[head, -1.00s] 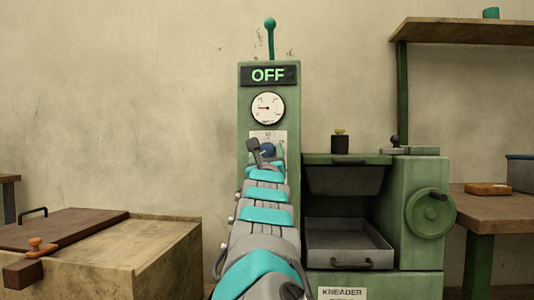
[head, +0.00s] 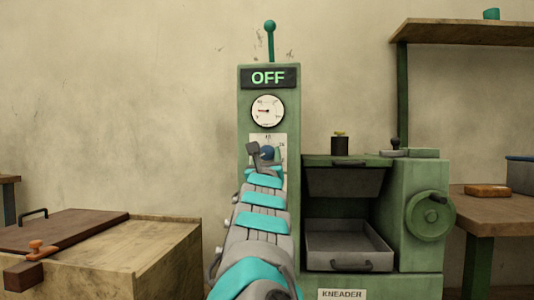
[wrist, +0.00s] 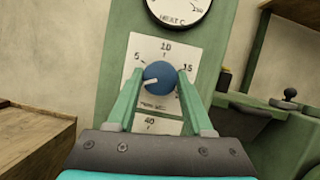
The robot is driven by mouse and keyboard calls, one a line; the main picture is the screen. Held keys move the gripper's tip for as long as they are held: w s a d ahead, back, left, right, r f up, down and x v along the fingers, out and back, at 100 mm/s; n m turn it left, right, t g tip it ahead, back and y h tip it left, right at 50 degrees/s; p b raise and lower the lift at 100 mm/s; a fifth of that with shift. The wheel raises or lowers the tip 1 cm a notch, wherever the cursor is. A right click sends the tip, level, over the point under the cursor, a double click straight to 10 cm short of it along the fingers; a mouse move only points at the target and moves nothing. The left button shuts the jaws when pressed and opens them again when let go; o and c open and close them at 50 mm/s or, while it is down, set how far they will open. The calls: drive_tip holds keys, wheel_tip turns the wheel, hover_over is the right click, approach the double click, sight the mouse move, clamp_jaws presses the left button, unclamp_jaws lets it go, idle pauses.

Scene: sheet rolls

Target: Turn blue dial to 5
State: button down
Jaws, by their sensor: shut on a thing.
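The blue dial (wrist: 160,75) sits on a white scale plate (wrist: 147,47) on the front of the green column. Its white mark points left and slightly down, just below the 5. The 10 is above the dial and the 15 is to its right. My gripper (wrist: 161,80) is shut on the dial, with one green finger on each side. In the head view the dial (head: 267,153) is partly hidden behind my gripper and arm.
Above the dial are a round gauge (head: 268,111) and a sign reading OFF (head: 268,77). A lever (head: 270,40) stands on top. The kneader's tray (head: 345,245) and handwheel (head: 430,214) are to the right. A wooden chest (head: 150,245) stands at left.

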drive_tip(key=m+h+p, duration=0.1)
drive_tip(key=m+p, duration=0.1)
drive_tip(key=m+h+p, duration=0.1)
drive_tip(key=p, duration=0.1)
drive_tip(key=shift+a+r+m, duration=0.15)
drive_tip(key=shift+r+m, duration=0.25)
drive_tip(key=m+h+p, duration=0.1)
drive_tip(key=m+p, duration=0.2)
drive_tip(key=p, duration=0.1)
drive_tip(key=shift+a+f+m+h, duration=0.1)
drive_tip(key=shift+a+m+h, duration=0.05)
drive_tip(key=shift+m+h, duration=0.25)
drive_tip(key=m+g+h+p, duration=0.1)
drive_tip(key=m, duration=0.1)
drive_tip(key=m+g+h+p, duration=0.1)
drive_tip(key=m, duration=0.2)
drive_tip(key=shift+f+m+h+p, duration=0.2)
drive_tip(key=shift+m+h+p, duration=0.1)
drive_tip(key=shift+h, duration=0.1)
drive_tip(key=shift+m+g+h, duration=0.3)
drive_tip(key=shift+m, duration=0.8)
drive_tip(key=shift+c, duration=1.5)
unclamp_jaws()
